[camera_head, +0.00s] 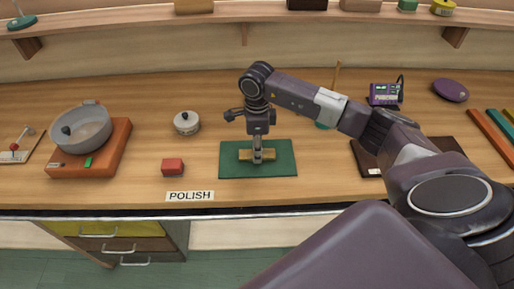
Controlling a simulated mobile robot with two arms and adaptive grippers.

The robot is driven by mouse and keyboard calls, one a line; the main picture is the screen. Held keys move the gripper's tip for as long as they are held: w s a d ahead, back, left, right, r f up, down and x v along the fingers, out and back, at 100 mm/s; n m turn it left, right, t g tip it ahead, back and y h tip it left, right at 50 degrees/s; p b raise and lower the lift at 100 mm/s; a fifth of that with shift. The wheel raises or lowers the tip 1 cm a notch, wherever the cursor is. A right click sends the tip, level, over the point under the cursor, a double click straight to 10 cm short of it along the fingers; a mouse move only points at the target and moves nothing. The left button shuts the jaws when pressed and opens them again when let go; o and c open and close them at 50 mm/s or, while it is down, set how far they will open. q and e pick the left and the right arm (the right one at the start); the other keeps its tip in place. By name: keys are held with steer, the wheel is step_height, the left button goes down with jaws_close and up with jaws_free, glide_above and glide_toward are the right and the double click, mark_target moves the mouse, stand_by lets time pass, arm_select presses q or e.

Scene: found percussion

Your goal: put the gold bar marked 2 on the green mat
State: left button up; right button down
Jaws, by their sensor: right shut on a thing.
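The green mat (284,165) lies flat on the wooden counter, just right of centre. A gold bar (269,155) is at the middle of the mat, lying lengthwise across it; its mark is too small to read. My right gripper (257,157) points straight down over the mat and is shut on the gold bar. The bar appears to be at the mat's surface; whether it touches cannot be told. The left gripper is not in view.
A red block (172,167), a small lidded pot (187,123) and a POLISH label (190,196) are left of the mat. A grey pan (82,130) stands on an orange board (118,145). A dark tray (368,163) and purple device (384,94) are at right.

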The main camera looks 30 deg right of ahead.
steer(key=shift+f, duration=0.15)
steer(key=c, duration=1.5)
jaws_free()
steer(key=shift+r, duration=0.35)
step_height(320, 180, up, 12)
steer(key=b, duration=0.2)
steer(key=shift+f+b, duration=0.15)
steer(key=shift+b, duration=0.25)
steer(key=shift+f, duration=0.1)
